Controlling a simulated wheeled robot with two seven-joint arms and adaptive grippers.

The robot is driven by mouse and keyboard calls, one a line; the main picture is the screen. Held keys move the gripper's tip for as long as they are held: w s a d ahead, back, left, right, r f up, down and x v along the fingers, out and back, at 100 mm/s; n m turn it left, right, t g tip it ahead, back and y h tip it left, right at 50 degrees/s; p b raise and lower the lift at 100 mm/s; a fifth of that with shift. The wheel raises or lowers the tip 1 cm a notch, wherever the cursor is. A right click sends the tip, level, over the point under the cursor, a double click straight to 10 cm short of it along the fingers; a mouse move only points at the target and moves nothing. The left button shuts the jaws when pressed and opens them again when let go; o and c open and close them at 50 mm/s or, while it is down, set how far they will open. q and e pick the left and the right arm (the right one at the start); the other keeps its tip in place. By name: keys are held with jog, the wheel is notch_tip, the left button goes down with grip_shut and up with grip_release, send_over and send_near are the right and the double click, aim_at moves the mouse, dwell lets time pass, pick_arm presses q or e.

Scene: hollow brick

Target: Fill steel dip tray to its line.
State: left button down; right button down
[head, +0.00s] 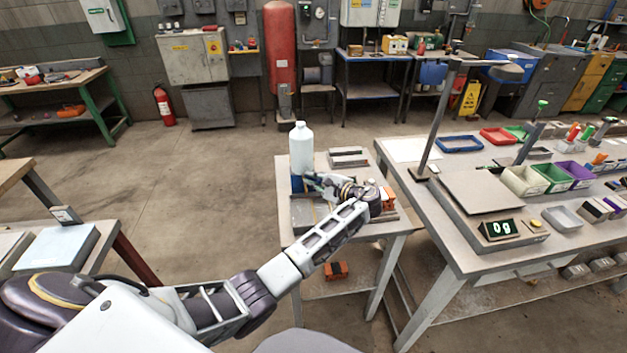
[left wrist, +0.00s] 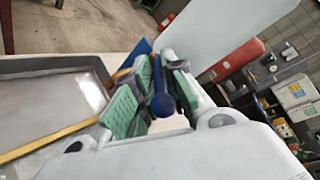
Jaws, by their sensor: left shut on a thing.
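A white bottle (head: 301,150) stands upright on a small table, and its pale side fills the upper part of the left wrist view (left wrist: 215,30). My left gripper (head: 316,183) is just in front of the bottle's lower part. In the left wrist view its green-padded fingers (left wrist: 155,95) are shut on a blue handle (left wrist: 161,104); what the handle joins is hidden. The grey steel tray (left wrist: 45,95) lies left of the fingers in the left wrist view, with a yellow strip (left wrist: 50,140) across its near side. I cannot make out any liquid level. My right gripper is not in view.
The small table (head: 288,232) also bears a grey block (head: 348,156) and orange pieces (head: 388,198). On its right, a long bench (head: 455,240) carries a scale reading 0 g (head: 499,229), bins and a lamp post. Open floor lies left of the small table.

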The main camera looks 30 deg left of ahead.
pick_arm(q)
jog(key=c, duration=1.7)
grip_release()
jog(key=shift+d+f, duration=0.15)
jog(key=shift+d, duration=0.15)
jog(key=shift+c, duration=0.2)
jog(key=shift+o, duration=1.1)
jog(key=shift+d, duration=0.1)
jog(key=shift+a, duration=0.25)
jog(key=v, duration=1.2)
